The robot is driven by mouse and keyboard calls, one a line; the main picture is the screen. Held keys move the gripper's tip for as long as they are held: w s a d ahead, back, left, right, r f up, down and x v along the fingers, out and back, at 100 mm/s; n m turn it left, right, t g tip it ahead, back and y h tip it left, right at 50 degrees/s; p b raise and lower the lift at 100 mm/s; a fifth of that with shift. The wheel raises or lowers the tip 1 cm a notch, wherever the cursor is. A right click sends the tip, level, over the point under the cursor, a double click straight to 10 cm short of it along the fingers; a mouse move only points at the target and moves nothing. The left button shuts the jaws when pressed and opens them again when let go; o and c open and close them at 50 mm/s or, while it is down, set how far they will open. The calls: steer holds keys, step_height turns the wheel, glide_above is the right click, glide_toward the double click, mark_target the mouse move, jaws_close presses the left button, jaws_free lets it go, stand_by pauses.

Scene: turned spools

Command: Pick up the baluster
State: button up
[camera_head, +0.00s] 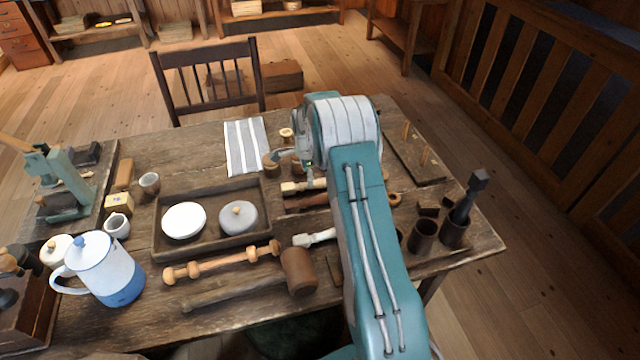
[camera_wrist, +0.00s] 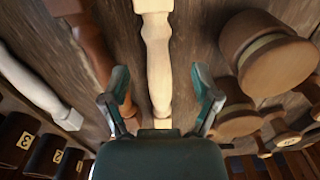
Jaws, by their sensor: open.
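A pale turned wooden baluster (camera_wrist: 156,60) runs lengthwise through the middle of the wrist view, lying on the table. My gripper (camera_wrist: 160,92) is open, with one finger on each side of the baluster's line; the palm hides its near end. I cannot tell whether the fingers touch it. In the head view, a pale turned end (camera_head: 293,187) shows just below my gripper (camera_head: 307,168), and my arm hides the rest. A reddish-brown turned piece (camera_wrist: 92,45) lies close on the left in the wrist view, passing behind the left finger.
A whitish turned piece (camera_wrist: 35,88) lies farther left; wooden spools (camera_wrist: 268,55) stand at right. Dark numbered cylinders (camera_wrist: 60,160) are at lower left. In the head view, a tray (camera_head: 163,245), mallet (camera_head: 298,272) and blue-white pot (camera_head: 100,268) occupy the table's left and front.

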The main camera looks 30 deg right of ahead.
step_height(320, 180, down, 4)
steer(key=shift+s+d+r, duration=0.1)
steer(key=shift+d, duration=0.1)
steer(key=c, duration=0.8)
jaws_close()
steer(key=shift+r, duration=0.15)
